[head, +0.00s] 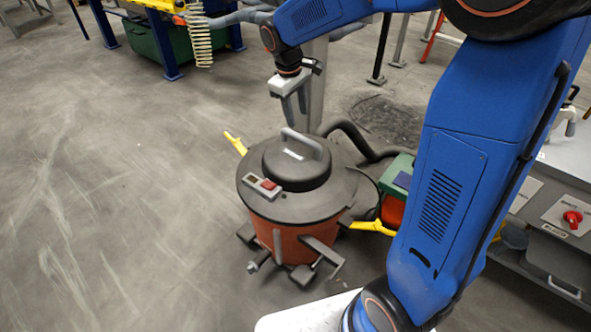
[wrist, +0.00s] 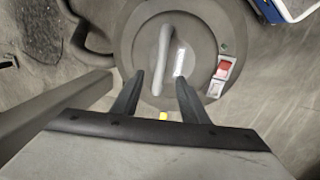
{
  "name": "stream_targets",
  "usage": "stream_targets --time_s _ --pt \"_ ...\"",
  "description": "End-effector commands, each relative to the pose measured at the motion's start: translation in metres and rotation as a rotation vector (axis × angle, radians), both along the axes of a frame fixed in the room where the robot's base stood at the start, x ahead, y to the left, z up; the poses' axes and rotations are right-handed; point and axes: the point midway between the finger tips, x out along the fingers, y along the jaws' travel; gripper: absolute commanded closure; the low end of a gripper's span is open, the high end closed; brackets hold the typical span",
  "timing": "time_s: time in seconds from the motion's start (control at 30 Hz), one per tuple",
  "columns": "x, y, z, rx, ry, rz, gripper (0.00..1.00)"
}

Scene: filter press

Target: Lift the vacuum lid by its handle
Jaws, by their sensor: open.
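The vacuum lid (head: 335,193) is dark grey and round, seated on a red-orange drum (head: 284,240). It also shows below my gripper in the wrist view (wrist: 204,40). Its grey bar handle (head: 303,142) stands on the raised dome; in the wrist view the handle (wrist: 162,58) runs lengthwise, just beyond and between my fingertips. My gripper (head: 295,112) is open and empty, above the lid and apart from the handle. The wrist view shows its two dark fingers (wrist: 158,82) spread. A red switch (head: 268,184) sits on the lid's edge. Yellow latches (head: 236,144) stick out at the sides.
A black hose (head: 357,137) leaves the vacuum toward the back right. A green and red container (head: 396,175) stands close on the right. A grey post (head: 315,85) rises behind the vacuum. A grey bench (head: 560,215) is at the right. The floor at left is clear.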

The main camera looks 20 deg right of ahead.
Motion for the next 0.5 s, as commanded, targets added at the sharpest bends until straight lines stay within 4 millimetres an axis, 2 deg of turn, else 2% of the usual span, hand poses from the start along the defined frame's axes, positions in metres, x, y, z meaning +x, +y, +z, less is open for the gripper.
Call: stream_targets --time_s 0.1,0.3,0.5 --pt "0.002 -0.004 -0.022 0.000 0.002 0.000 0.60" --pt "0.006 -0.008 -0.052 0.000 0.001 0.000 0.60" --pt "0.007 -0.010 -0.065 0.001 0.000 -0.001 0.60"
